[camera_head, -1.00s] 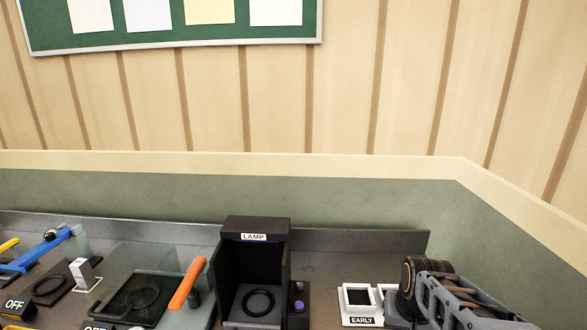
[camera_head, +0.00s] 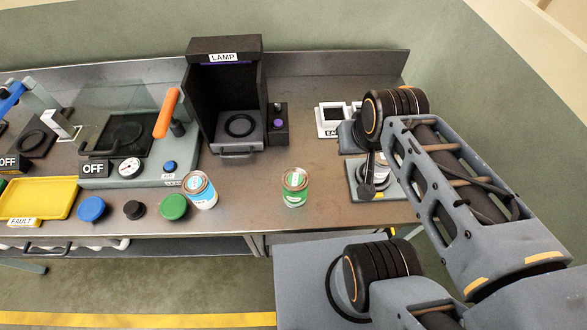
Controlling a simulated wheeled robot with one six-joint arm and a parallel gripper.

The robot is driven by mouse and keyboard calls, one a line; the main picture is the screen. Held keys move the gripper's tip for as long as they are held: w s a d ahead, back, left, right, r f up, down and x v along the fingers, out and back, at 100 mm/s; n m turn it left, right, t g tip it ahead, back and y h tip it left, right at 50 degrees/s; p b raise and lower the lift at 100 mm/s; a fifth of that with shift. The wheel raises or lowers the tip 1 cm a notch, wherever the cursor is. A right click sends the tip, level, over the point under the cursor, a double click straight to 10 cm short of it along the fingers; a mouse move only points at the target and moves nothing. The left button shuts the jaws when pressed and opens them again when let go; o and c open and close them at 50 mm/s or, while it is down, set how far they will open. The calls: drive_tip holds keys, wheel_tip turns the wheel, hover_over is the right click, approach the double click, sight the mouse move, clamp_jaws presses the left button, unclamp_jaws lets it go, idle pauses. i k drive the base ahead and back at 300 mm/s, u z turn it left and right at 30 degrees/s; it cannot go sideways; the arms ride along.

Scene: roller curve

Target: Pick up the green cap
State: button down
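The green cap (camera_head: 174,206) is a round, flat green disc on the steel bench, close to its front edge. It lies just left of a blue-labelled can (camera_head: 201,190) and right of a small black cap (camera_head: 134,210). A blue cap (camera_head: 92,208) lies further left. A can with a green label (camera_head: 294,187) stands upright to the right, apart from the green cap. My arm fills the right side of the view. I cannot make out my gripper's fingers, and nothing of mine is near the green cap.
Behind the caps stands a grey station with an OFF sign (camera_head: 94,169), an orange handle (camera_head: 166,112) and a gauge. A black LAMP box (camera_head: 223,95) stands at the back. A yellow FAULT tray (camera_head: 40,198) is at left. Bare bench lies between the two cans.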

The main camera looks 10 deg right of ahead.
sight(174, 207)
drive_tip(key=u, duration=1.2)
drive_tip(key=k, duration=0.4)
drive_tip(key=u, duration=0.8)
drive_tip(key=i, duration=0.5)
drive_tip(key=u, duration=0.1)
